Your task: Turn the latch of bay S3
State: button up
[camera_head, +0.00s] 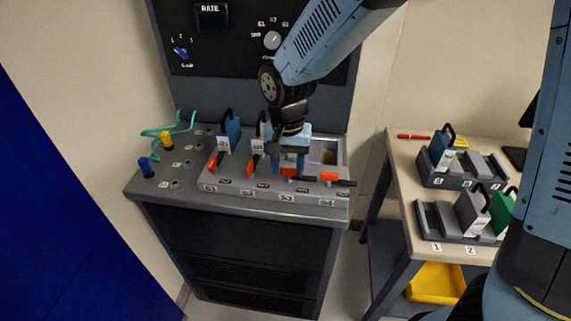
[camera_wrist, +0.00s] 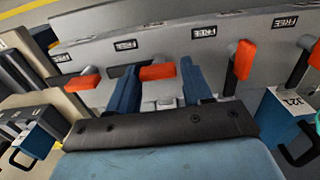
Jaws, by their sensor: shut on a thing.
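The latch of bay S3 (camera_head: 288,172) has an orange grip and a black lever. It lies crosswise, like the latch of bay S4 (camera_head: 328,176). My gripper (camera_head: 290,170) points down over bay S3, its blue fingers at the latch. In the wrist view the orange S3 grip (camera_wrist: 157,71) sits between my two fingers (camera_wrist: 160,88), and the gripper is shut on it. The black lever extends past the finger on the left. My gripper hides the inside of bay S3.
The S1 latch (camera_head: 213,162) and S2 latch (camera_head: 251,165) point front to back. A blue handled block (camera_head: 229,133) stands in bay S1, another handled block in S2 (camera_head: 261,137). Cables and plugs (camera_head: 167,140) lie left. A side table (camera_head: 403,178) with block racks stands right.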

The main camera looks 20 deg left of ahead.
jog(key=shift+c, duration=0.5)
jog(key=shift+d+n, duration=0.1)
jog(key=shift+n, duration=0.2)
jog(key=n, duration=1.2)
jog(key=shift+n, duration=2.4)
